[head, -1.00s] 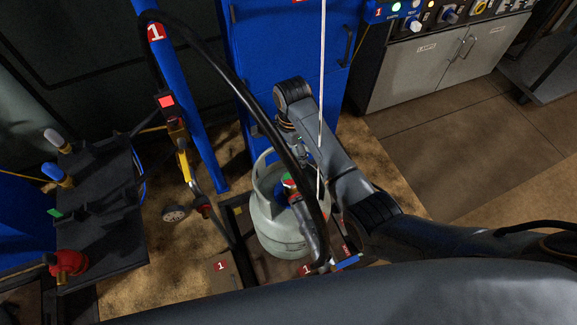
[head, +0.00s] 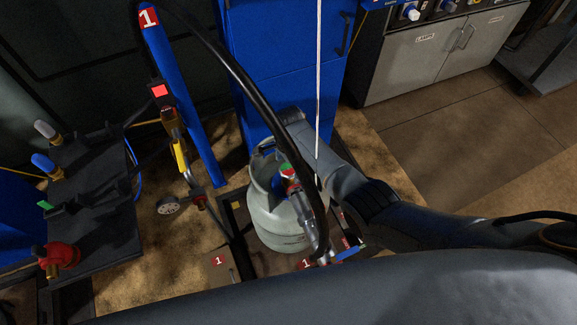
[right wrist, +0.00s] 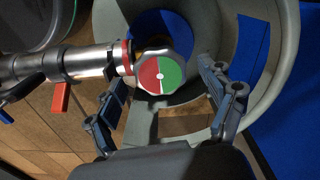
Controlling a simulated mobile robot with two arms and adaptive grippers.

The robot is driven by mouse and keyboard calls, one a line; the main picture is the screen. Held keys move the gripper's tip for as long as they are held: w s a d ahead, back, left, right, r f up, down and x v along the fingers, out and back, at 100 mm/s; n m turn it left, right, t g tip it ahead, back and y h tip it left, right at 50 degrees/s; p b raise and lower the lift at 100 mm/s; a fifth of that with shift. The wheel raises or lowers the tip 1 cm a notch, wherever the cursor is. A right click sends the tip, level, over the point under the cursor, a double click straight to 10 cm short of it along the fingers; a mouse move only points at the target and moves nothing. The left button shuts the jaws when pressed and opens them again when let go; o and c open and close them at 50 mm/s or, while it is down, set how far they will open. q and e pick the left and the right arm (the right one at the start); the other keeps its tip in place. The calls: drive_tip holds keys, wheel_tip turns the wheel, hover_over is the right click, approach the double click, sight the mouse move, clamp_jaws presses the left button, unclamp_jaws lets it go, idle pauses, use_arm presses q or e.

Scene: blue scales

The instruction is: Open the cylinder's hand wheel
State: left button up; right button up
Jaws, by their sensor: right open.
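The gas cylinder (head: 275,226) is pale grey-green and stands upright, with a collar around its top. Its hand wheel (right wrist: 163,73) has a face half red and half green, inside the collar in the right wrist view. In the head view the wheel (head: 286,171) is small and partly covered by my arm and the hose. My right gripper (right wrist: 165,80) is open and empty. Its two fingers lie either side of the wheel's lower part, apart from it as far as I can tell. In the head view the fingers are mostly hidden. My left gripper is not in view.
A metal hose fitting (right wrist: 92,62) joins the valve from the left, with a red lever (right wrist: 61,97) below it. A black hose (head: 250,85) arches over the cylinder. A blue post (head: 182,100), a blue cabinet (head: 285,65) and a black valve stand (head: 95,235) surround it.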

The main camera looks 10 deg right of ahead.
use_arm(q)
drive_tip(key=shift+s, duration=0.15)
use_arm(e)
drive_tip(key=c, duration=1.2)
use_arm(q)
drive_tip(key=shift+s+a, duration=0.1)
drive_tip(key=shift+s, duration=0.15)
use_arm(e)
drive_tip(key=shift+o, duration=0.2)
